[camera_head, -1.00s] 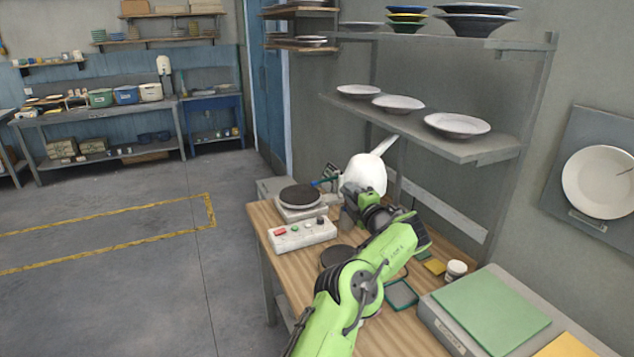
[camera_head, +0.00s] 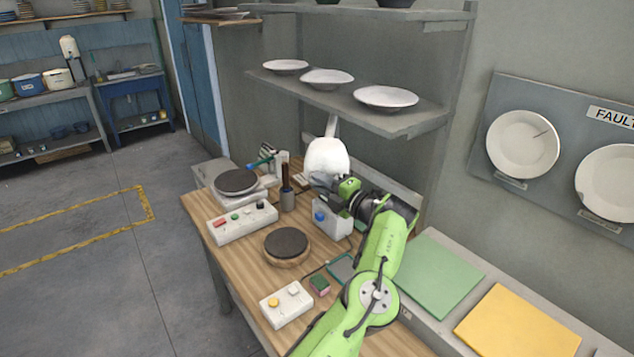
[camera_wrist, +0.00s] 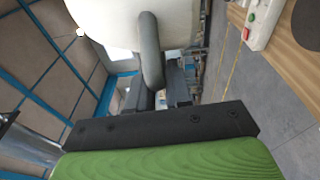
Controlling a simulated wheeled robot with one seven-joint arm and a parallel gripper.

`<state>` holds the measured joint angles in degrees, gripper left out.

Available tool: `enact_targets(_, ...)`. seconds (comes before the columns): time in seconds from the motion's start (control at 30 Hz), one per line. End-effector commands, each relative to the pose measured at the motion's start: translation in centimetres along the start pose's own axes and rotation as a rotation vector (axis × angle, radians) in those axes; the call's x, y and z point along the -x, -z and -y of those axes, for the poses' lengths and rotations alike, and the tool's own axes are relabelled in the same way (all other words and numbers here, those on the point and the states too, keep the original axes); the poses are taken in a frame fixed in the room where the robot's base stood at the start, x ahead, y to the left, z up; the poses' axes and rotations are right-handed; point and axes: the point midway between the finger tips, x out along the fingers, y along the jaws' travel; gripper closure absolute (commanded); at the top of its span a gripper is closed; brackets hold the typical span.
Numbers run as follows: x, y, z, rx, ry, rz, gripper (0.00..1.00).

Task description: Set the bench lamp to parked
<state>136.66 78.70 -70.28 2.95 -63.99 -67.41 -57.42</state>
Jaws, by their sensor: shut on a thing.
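The bench lamp's white shade (camera_head: 327,156) hangs over the back of the wooden bench, with its pale arm (camera_head: 332,125) rising behind it. My gripper (camera_head: 327,184) is at the shade's lower edge, partly hidden by my green and black wrist. In the wrist view, the white shade (camera_wrist: 125,18) fills the top, and a dark grey curved handle (camera_wrist: 150,50) stands out from it. My gripper (camera_wrist: 163,92) is shut around the lower end of this handle. The fingertips' contact is partly hidden by the handle. No parked mark is readable.
On the bench (camera_head: 245,263) are a button box (camera_head: 242,222), a round dark plate stand (camera_head: 287,243), a box with a blue knob (camera_head: 332,218) and a two-button box (camera_head: 286,304). A shelf with white plates (camera_head: 385,97) is above and behind. Floor at left is clear.

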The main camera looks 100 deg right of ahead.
Motion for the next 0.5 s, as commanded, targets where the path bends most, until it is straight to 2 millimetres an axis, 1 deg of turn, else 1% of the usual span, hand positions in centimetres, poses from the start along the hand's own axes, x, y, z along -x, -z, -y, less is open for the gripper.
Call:
enact_targets(0.2,0.03,-0.13,-0.17,0.007,-0.001,0.005,1.0)
enact_targets(0.23,0.03,-0.13,-0.18,0.007,-0.002,0.005,0.78)
enact_targets(0.33,0.02,-0.11,-0.18,0.006,-0.002,0.004,0.63)
enact_targets(0.37,0.01,-0.1,-0.16,0.006,-0.001,0.004,0.6)
enact_targets(0.5,0.0,-0.07,-0.13,0.005,-0.001,0.003,0.6)
